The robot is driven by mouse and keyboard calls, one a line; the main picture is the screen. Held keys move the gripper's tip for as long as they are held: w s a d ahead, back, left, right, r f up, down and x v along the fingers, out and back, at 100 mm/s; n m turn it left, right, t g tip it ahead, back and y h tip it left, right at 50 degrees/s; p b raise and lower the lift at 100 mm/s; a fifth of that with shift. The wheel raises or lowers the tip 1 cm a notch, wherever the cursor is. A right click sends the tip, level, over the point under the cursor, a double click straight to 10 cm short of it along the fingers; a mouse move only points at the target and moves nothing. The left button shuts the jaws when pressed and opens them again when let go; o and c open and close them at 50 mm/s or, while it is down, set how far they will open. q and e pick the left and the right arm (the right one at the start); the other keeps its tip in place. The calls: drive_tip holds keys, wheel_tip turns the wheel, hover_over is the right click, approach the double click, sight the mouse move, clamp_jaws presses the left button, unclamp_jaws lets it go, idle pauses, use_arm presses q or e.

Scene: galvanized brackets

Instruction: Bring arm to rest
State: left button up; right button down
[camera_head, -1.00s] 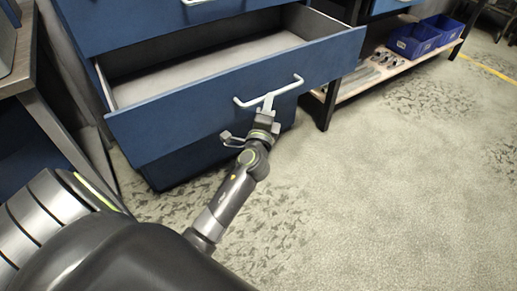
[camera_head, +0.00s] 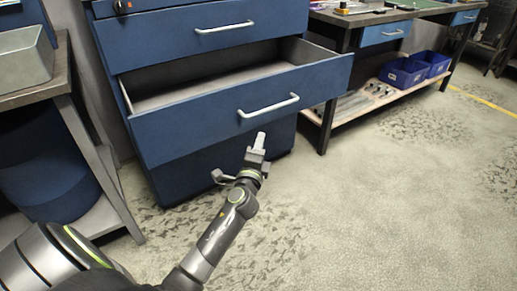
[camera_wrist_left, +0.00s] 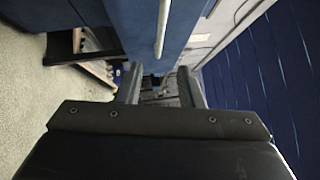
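My left arm (camera_head: 212,240) reaches up from the bottom left in the head view. Its gripper (camera_head: 258,143) is in front of the blue cabinet, just below the silver handle (camera_head: 268,106) of the pulled-out drawer (camera_head: 200,125), apart from it. In the left wrist view the two fingers of the gripper (camera_wrist_left: 158,72) stand apart with nothing between them. The handle (camera_wrist_left: 162,28) shows beyond them there. The drawer is open and its visible inside is empty. My right gripper is in neither view.
A table with a metal bin (camera_head: 24,62) stands at the left. A workbench with a low shelf (camera_head: 345,105) bearing blue bins (camera_head: 403,73) and metal parts is at the back right. The floor (camera_head: 390,210) at the right is clear.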

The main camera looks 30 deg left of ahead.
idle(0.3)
